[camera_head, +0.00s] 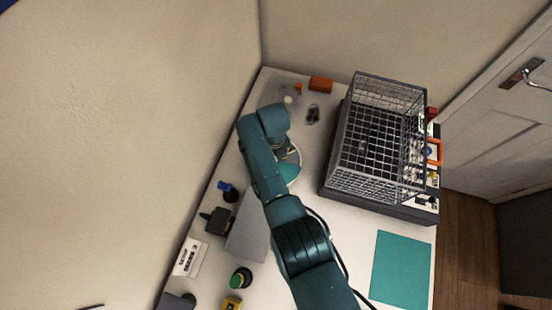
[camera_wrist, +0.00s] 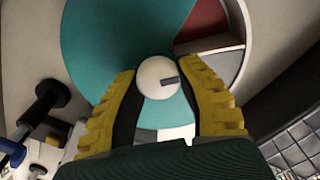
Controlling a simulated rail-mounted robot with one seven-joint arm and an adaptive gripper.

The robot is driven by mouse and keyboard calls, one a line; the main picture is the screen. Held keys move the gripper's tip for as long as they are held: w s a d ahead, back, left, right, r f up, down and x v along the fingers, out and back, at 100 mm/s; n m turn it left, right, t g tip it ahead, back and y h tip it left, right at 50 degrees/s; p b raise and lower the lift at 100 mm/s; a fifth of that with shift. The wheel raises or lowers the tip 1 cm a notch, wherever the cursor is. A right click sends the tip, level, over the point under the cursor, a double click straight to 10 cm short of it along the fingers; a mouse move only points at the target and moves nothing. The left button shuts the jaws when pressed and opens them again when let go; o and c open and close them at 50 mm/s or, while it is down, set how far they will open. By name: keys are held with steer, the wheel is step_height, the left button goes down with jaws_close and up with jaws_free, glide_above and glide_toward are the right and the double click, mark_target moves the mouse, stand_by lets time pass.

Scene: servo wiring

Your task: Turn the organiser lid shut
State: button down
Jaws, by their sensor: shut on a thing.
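The round organiser has a pale rim (camera_wrist: 237,22) and a teal lid (camera_wrist: 98,50) in the wrist view. A white round knob (camera_wrist: 157,72) with a small grey mark stands at the lid's middle. My gripper (camera_wrist: 160,86) has its yellow fingers on either side of the knob, shut on it. To the upper right of the knob the lid leaves a gap, where a red compartment (camera_wrist: 204,22) and a grey one (camera_wrist: 212,44) show. Below the knob, my fingers and palm hide much of the organiser. In the head view my arm covers part of the lid (camera_head: 289,173).
A wire basket (camera_head: 378,140) on a dark base stands right of the organiser. A grey panel (camera_head: 248,228), a blue-topped item (camera_head: 228,190) and a black device (camera_head: 216,220) lie to the left. A teal mat (camera_head: 401,268) lies front right. An orange block (camera_head: 321,84) sits at the back.

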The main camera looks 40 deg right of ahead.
steer(key=shift+s+f, duration=0.1)
steer(key=shift+f, duration=0.1)
steer(key=c, duration=0.6)
jaws_free()
steer(key=shift+c, duration=0.2)
steer(key=shift+r, duration=0.15)
step_height(320, 180, up, 12)
